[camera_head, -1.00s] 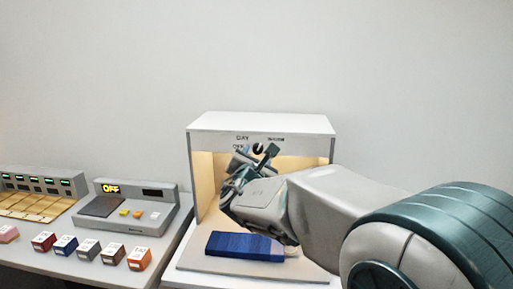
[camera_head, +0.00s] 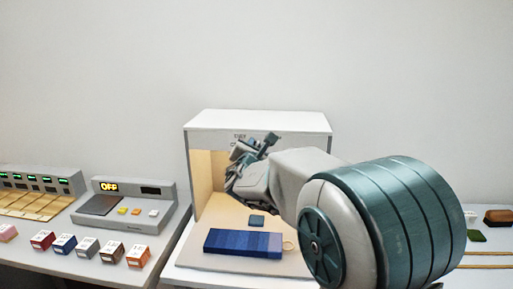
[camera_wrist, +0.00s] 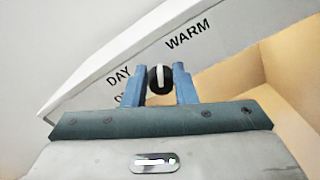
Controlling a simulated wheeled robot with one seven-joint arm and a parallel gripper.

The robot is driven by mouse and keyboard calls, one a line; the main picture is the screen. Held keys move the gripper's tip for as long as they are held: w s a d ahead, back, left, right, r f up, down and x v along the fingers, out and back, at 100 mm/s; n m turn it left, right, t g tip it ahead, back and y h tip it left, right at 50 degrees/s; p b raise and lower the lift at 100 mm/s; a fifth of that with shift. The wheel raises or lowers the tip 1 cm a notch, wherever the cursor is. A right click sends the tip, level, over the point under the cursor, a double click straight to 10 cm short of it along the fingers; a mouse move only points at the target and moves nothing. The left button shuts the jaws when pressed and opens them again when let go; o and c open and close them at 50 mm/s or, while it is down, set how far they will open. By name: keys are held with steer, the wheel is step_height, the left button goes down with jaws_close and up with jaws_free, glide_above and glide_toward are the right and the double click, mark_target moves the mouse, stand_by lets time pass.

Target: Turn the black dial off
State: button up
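The black dial (camera_wrist: 160,79) with a white pointer line is on the front top panel of a white light booth (camera_head: 258,121). In the wrist view it sits between the two blue fingers of my gripper (camera_wrist: 161,82). The pointer line runs nearly upright in that view. The fingers are apart, one on each side of the dial; I cannot tell whether they touch it. The labels DAY and WARM show above the dial, and a third label is partly hidden by the left finger. In the head view my gripper (camera_head: 256,146) hides the dial.
Inside the lit booth lie a blue swatch strip (camera_head: 243,243) with a ring and a small teal square (camera_head: 257,221). A grey device (camera_head: 125,205) reading OFF and several coloured blocks (camera_head: 88,248) are on the left counter. A brown item (camera_head: 498,216) lies far right.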

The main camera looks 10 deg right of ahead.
steer(key=shift+n, duration=0.3)
steer(key=shift+w+a+f+n+p, duration=0.2)
steer(key=shift+n+p, duration=1)
steer(key=shift+n, duration=2.65)
steer(key=shift+w+a+f+n+p, duration=0.1)
steer(key=shift+a+f+n+p, duration=0.7)
steer(key=shift+n, duration=3)
steer(key=shift+w+a+r+n+p, duration=0.15)
steer(key=shift+n+p, duration=1.4)
steer(key=shift+n, duration=2.3)
steer(key=shift+s, duration=0.1)
steer(key=o, duration=1)
steer(key=shift+d, duration=0.15)
steer(key=shift+c, duration=0.2)
steer(key=shift+r, duration=0.1)
